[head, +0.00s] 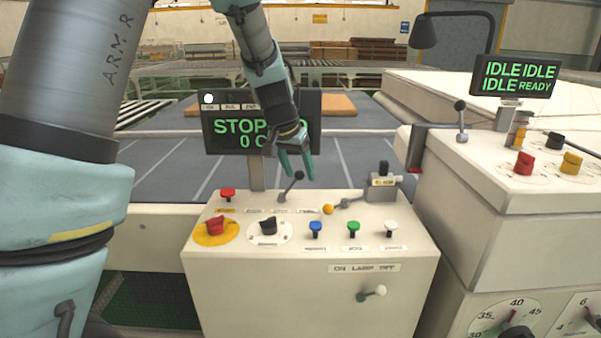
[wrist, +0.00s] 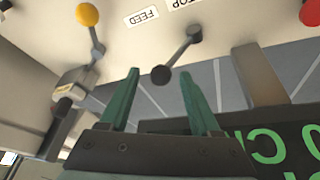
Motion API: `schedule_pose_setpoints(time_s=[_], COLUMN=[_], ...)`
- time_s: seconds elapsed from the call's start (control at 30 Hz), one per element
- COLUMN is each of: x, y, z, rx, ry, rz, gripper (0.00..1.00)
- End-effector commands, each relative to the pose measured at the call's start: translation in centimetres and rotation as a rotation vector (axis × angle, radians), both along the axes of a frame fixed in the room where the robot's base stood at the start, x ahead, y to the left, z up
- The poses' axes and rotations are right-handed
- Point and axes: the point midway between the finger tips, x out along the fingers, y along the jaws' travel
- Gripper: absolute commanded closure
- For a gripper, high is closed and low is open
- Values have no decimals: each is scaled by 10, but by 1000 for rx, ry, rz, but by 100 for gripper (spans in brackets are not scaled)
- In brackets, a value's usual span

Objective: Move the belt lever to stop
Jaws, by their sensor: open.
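The belt lever (head: 290,188) is a short grey rod with a black ball knob, at the back edge of the white console. It leans up and to the right in the head view. In the wrist view the lever (wrist: 178,56) has its pivot near a FEED label (wrist: 143,16) and a partly cut-off label ending in TOP (wrist: 186,2). My gripper (head: 297,172) is open, fingers pointing down over the knob. In the wrist view the knob appears between the fingertips of my gripper (wrist: 160,74); contact cannot be told.
A display (head: 262,125) reading STOP, partly hidden by my arm, stands behind the lever. The console carries a red button (head: 228,194), a yellow-knobbed lever (head: 329,209) and several coloured knobs. A taller white cabinet (head: 510,240) stands right.

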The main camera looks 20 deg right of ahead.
Motion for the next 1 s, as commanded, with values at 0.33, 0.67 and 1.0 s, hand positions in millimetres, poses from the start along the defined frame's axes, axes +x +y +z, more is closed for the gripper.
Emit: schedule_pose_setpoints(time_s=[0.33,0.67,1.0], x=[4,4,4], y=[-6,-6,-6], z=[-17,-17,-17], rx=[-1,-1,-1], ry=[0,0,0], rz=[1,1,1], gripper=[36,55,94])
